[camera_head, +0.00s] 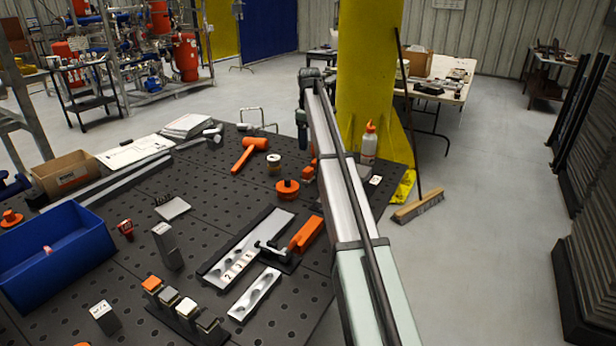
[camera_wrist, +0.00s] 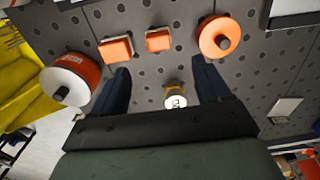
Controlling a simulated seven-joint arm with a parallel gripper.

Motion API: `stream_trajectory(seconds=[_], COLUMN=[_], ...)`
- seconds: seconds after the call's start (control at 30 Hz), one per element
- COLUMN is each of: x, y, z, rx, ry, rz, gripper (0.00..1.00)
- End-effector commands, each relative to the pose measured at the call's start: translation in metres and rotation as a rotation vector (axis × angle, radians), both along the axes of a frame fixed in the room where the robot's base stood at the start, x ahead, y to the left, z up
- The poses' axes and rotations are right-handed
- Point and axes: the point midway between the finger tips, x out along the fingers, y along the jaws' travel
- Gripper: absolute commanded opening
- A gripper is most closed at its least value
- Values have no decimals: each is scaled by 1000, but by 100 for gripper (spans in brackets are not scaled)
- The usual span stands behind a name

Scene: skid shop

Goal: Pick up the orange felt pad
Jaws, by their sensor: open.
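Two small orange square pieces lie on the dark perforated table in the wrist view, a left one (camera_wrist: 115,48) and a right one (camera_wrist: 158,41); I cannot tell which is the felt pad. In the head view orange pieces (camera_head: 308,173) show beside my arm, partly hidden by it. My gripper (camera_wrist: 163,76) is open and empty, its dark fingers pointing down above the table. A small jar with a pale lid (camera_wrist: 176,98) shows between the fingers. The orange pieces lie beyond the fingertips in the wrist view.
An orange disc with a black knob (camera_wrist: 219,37) is right of the pieces. A white bottle with an orange cap (camera_head: 368,143) stands by the yellow column (camera_head: 366,60). An orange mallet (camera_head: 248,153), a blue bin (camera_head: 62,256) and a slotted plate (camera_head: 245,245) are on the table.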

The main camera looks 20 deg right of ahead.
Motion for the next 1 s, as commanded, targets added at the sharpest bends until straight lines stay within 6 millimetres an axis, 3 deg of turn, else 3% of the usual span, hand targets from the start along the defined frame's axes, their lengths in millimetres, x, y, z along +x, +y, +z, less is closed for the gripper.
stream_trajectory(seconds=[0.4, 0.77, 1.0], x=[0, 3, 8], y=[0, 1, 3], z=[-64, -88, -118], rx=[1, 0, 1], ry=[1, 0, 1], rz=[-2, -3, -3], gripper=[77, 77, 77])
